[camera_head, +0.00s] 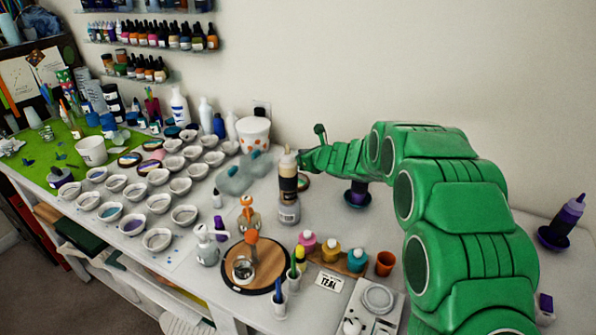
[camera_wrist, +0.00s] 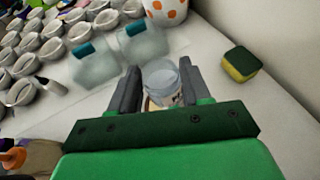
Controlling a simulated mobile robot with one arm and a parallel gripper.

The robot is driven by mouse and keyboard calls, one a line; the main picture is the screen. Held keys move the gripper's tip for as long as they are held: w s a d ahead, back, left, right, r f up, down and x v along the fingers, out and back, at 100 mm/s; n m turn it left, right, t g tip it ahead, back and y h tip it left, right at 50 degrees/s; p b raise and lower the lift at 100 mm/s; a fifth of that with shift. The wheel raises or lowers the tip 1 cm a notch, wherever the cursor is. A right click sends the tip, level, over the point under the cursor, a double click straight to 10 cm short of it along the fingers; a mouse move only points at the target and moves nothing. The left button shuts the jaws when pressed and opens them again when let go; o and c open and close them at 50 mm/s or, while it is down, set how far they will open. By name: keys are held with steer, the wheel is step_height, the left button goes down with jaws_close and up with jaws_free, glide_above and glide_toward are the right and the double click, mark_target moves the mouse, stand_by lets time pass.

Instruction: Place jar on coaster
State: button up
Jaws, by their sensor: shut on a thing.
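In the wrist view, my gripper (camera_wrist: 160,85) has its two dark fingers on either side of a clear jar (camera_wrist: 161,76) and is shut on it. The jar's rim and upper wall show; its lower part is hidden by my gripper. In the head view, my gripper (camera_head: 304,160) is at the left end of my green arm, behind a tall bottle, and I cannot make out the jar there. A round dark-rimmed coaster (camera_head: 304,183) lies on the table just below my gripper, partly hidden by the bottle. Whether the jar touches it, I cannot tell.
The tall amber-and-white bottle (camera_head: 288,205) stands in front of my gripper. Two translucent bags with teal clips (camera_head: 232,181) lie to the left, near an orange-dotted tub (camera_head: 253,132). A green-yellow sponge (camera_wrist: 240,64) lies to the right. Many white cups crowd the left.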

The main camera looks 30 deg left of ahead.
steer(key=shift+f, duration=2.35)
steer(key=shift+f, duration=0.1)
steer(key=o, duration=1.1)
steer(key=shift+c, duration=0.2)
steer(key=shift+s+d+r, duration=0.15)
steer(key=shift+d+r, duration=0.25)
steer(key=shift+d, duration=0.15)
steer(key=v, duration=1)
steer(key=shift+s+d, duration=0.25)
steer(key=shift+d, duration=0.1)
